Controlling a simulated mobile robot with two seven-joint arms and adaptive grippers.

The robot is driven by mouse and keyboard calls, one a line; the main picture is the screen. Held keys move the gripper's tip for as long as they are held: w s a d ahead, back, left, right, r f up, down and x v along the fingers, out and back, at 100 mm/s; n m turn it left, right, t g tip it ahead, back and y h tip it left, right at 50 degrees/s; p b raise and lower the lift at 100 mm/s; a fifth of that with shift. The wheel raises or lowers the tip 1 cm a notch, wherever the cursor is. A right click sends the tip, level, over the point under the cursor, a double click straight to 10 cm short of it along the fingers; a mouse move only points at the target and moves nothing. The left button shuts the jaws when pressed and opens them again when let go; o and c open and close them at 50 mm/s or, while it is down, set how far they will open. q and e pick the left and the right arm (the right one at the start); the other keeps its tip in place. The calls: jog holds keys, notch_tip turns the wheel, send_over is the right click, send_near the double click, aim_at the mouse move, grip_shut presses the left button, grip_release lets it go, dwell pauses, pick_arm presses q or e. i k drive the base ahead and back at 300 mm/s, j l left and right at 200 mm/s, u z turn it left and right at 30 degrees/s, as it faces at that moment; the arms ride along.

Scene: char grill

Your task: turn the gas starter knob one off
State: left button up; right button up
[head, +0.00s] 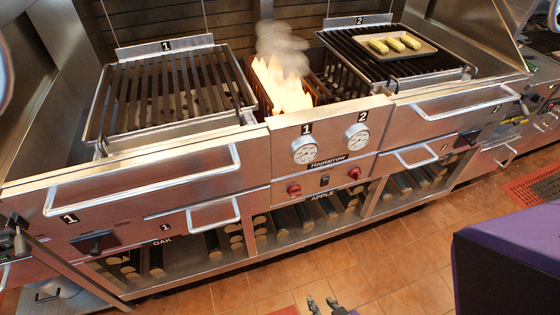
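Two red knobs sit low on the steel centre panel (335,143). The left red knob (293,190) is under the gauge marked 1 (304,150). The right red knob (354,174) is under the gauge marked 2 (357,137). Flames (283,88) and smoke rise from the firebox behind the panel. The knobs' exact angles are too small to read. A gripper, seemingly my right one (322,301), shows at the bottom edge, its fingertips apart and empty. It is well below and apart from the knobs. My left gripper is not in view.
A small black switch (325,180) lies between the knobs. Grill 1 (165,90) is empty; grill 2 holds a tray (428,49) of yellow food. Drawer handles (150,182) stick out from the front. Tiled floor (390,245) is open in front.

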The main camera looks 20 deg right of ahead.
aim_at(295, 190)
jog(key=l+u, duration=0.1)
jog(key=l, duration=0.45)
jog(key=l+u, duration=0.1)
jog(key=l, duration=0.5)
jog(key=l+u, duration=0.15)
jog(key=l, duration=0.4)
jog(key=k+l+u, duration=0.1)
jog(key=l, duration=0.45)
jog(key=k+l+u, duration=0.1)
jog(key=l, duration=0.45)
jog(key=k+l+u, duration=0.1)
jog(key=l, duration=0.45)
